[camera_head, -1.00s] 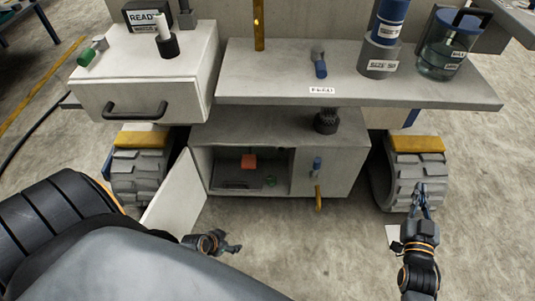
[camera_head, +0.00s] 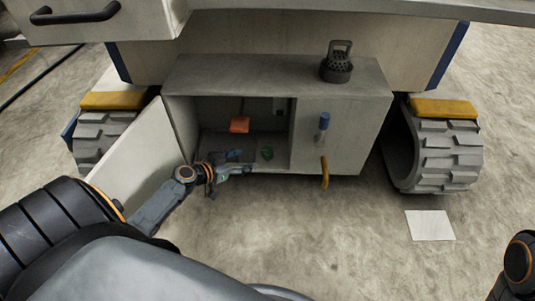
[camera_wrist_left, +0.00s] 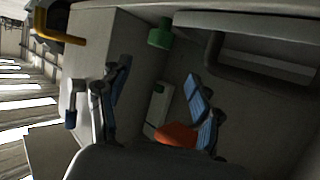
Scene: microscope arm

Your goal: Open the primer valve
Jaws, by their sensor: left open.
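No part is readably labelled as the primer valve, so I cannot tell which it is. The open cabinet compartment holds an orange-red block-like part (camera_head: 239,125) and a small green part (camera_head: 267,154). They also show in the left wrist view, orange (camera_wrist_left: 177,135) and green (camera_wrist_left: 160,35). A blue-handled fitting (camera_head: 323,127) and a yellow handle (camera_head: 324,172) are on the cabinet front, right of the opening. My left gripper (camera_head: 240,161) is open and empty at the compartment mouth, left of the green part. Its spread fingers (camera_wrist_left: 157,75) show in the wrist view. My right gripper is out of view.
The cabinet door (camera_head: 140,150) stands open to the left, close by my left arm. A black perforated canister (camera_head: 337,68) sits on the cabinet top. Treaded wheels (camera_head: 440,155) flank the cabinet. The floor in front is clear except for a white sheet (camera_head: 430,225).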

